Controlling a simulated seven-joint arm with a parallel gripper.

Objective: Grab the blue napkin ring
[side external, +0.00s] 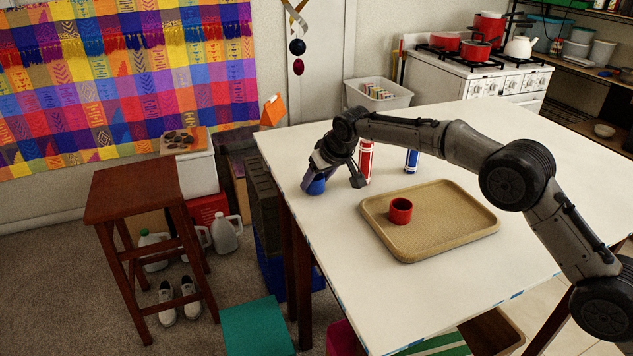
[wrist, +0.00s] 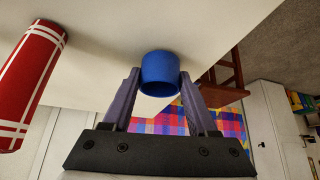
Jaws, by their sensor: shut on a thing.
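The blue napkin ring (wrist: 160,72) sits between the two fingers of my gripper (wrist: 160,92) in the wrist view, with its open end facing the camera. In the side external view the blue ring (side external: 317,187) is at the left edge area of the white table, partly covered by my gripper (side external: 333,183). My gripper is shut on the ring, one finger on each side. The ring is at or close to the tabletop; I cannot tell whether it touches.
A red striped cylinder (side external: 366,162) stands close to my gripper; it also shows in the wrist view (wrist: 28,85). A blue cylinder (side external: 412,160) stands farther right. A tan tray (side external: 455,225) holds a red ring (side external: 401,211). The table's front (side external: 375,308) is clear.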

